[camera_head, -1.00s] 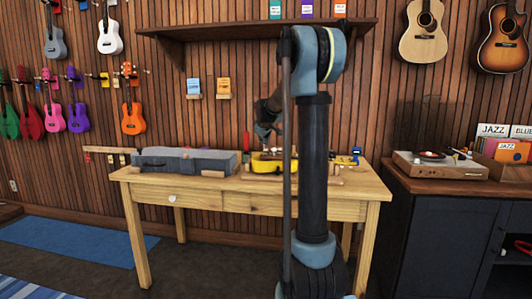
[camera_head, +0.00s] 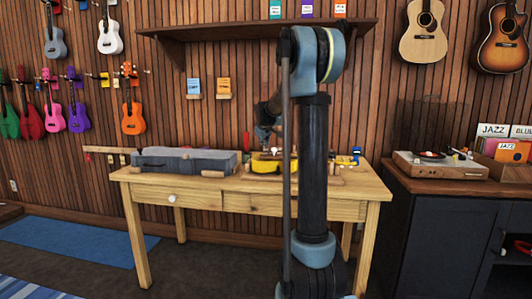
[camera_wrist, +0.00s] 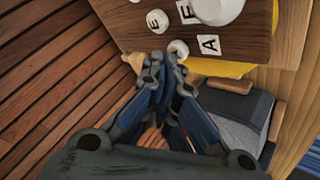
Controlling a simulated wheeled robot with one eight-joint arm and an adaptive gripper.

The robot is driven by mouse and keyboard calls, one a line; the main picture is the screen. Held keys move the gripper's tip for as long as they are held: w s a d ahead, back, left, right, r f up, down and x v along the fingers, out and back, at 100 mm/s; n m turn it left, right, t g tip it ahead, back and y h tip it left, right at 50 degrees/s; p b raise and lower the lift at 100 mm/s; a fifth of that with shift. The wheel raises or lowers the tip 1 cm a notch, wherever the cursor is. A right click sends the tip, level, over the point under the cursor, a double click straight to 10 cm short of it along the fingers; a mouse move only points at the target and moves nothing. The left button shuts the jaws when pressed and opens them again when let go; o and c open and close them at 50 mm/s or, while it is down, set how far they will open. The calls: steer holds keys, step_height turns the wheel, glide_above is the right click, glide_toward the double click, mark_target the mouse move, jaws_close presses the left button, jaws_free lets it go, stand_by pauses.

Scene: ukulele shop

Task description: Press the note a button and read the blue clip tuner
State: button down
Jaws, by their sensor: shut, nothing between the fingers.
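The note A button is a small white knob (camera_wrist: 178,49) beside a white label with the letter A (camera_wrist: 209,44) on a brown wooden panel. My gripper (camera_wrist: 173,66) is shut and empty, its tips right at this knob; I cannot tell whether they touch it. A small blue device, apparently the blue clip tuner (camera_head: 356,151), is at the right end of the table by a yellow ukulele (camera_head: 265,166). Its display is too small to read. My arm hides part of the ukulele and table in the head view.
The wooden table (camera_head: 250,202) also holds a grey case (camera_head: 187,161) at left. A dark cabinet with a record player (camera_head: 437,165) stands at right.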

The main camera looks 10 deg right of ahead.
steer(key=shift+f, duration=0.4)
stand_by(0.4)
steer(key=shift+r, duration=0.95)
steer(key=shift+r, duration=2.55)
steer(key=s+f+m+g, duration=0.2)
steer(key=s+f, duration=0.7)
steer(key=s, duration=0.9)
steer(key=s+f+m+g, duration=0.2)
steer(key=s+f, duration=0.7)
steer(key=s, duration=1)
steer(key=s+d+f+m+g+y, duration=0.1)
steer(key=s+f+m+g, duration=0.2)
steer(key=s+f, duration=0.6)
steer(key=s, duration=1)
steer(key=shift+s+f+m, duration=0.2)
steer(key=shift+s+m, duration=0.05)
steer(key=shift+m, duration=0.05)
